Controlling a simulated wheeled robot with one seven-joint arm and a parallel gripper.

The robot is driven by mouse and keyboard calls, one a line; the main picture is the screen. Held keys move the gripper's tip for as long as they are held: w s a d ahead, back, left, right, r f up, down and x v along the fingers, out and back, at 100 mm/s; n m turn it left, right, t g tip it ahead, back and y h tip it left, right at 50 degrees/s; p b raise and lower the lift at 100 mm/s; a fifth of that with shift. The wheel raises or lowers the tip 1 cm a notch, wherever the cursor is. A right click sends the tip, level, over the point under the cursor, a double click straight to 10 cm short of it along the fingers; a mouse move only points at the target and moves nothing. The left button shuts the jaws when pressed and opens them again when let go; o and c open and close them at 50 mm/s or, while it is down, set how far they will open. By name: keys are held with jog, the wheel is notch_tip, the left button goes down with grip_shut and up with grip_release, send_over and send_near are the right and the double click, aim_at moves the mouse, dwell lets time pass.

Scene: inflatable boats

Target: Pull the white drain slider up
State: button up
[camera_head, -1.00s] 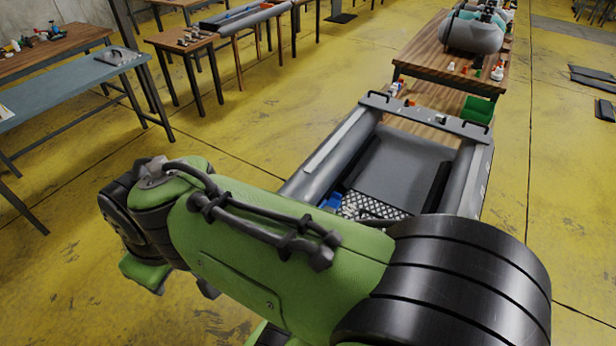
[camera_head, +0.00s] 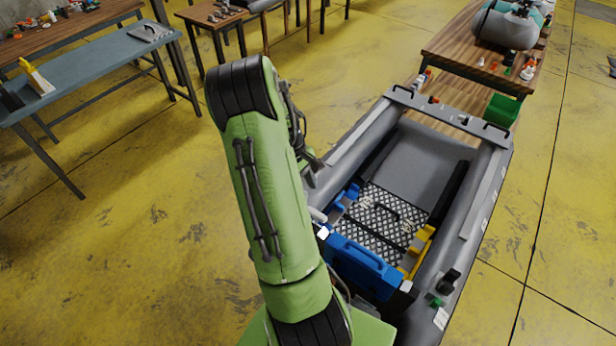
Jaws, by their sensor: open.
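The grey inflatable boat (camera_head: 487,180) lies to the right of my arm. Its far end has a grey board (camera_head: 450,121) with black handles. I cannot make out the white drain slider for certain. A small white piece (camera_head: 323,232) shows at the left end of a blue part (camera_head: 362,268) across the boat, and another white piece (camera_head: 406,286) shows at its right end. My gripper (camera_head: 314,168) is partly hidden behind my green arm, beside the boat's left tube. It is open, and I see nothing held in it.
A black mesh floor panel (camera_head: 375,225) and a yellow part (camera_head: 417,250) are inside the boat. A green bin (camera_head: 502,111) and a wooden table (camera_head: 465,52) stand beyond it. A blue-grey table (camera_head: 95,72) is at left. The yellow floor between is clear.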

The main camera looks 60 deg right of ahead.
aim_at(315, 212)
jog(key=b+x, duration=0.2)
jog(key=x, duration=0.1)
jog(key=b+x, duration=0.3)
jog(key=x, duration=0.1)
jog(key=b+x, duration=0.3)
jog(key=x, duration=0.1)
jog(key=shift+s+r, duration=0.1)
jog(key=shift+s, duration=0.3)
jog(key=shift+r, duration=0.1)
grip_shut()
jog(key=shift+r+p, duration=1.8)
jog(key=shift+r, duration=0.6)
grip_release()
